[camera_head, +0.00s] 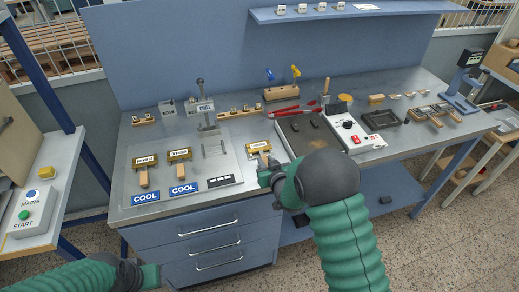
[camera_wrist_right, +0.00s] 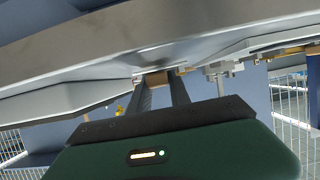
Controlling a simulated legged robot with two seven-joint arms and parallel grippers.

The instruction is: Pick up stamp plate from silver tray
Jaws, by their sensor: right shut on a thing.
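A brass stamp plate with a white label (camera_head: 259,148) and a wooden handle is at the front of the bench, left of the dark heated plate. My right gripper (camera_head: 268,172) is shut on its handle, and the wooden handle (camera_wrist_right: 157,80) shows between the two fingers in the wrist view. I cannot tell whether the plate still touches the surface below. Two similar brass plates, left (camera_head: 146,160) and middle (camera_head: 180,155), lie on the silver tray (camera_head: 215,167) above blue COOL labels. My left gripper (camera_head: 151,277) is low at the bottom left, away from the bench; its fingers are unclear.
The dark heated plate (camera_head: 311,134) and a white control box with a red button (camera_head: 350,130) stand to the right. A CHILL post (camera_head: 204,108) rises behind the tray. Red-handled pliers (camera_head: 290,110) lie behind the heated plate. Blue drawers (camera_head: 211,241) are below the bench front.

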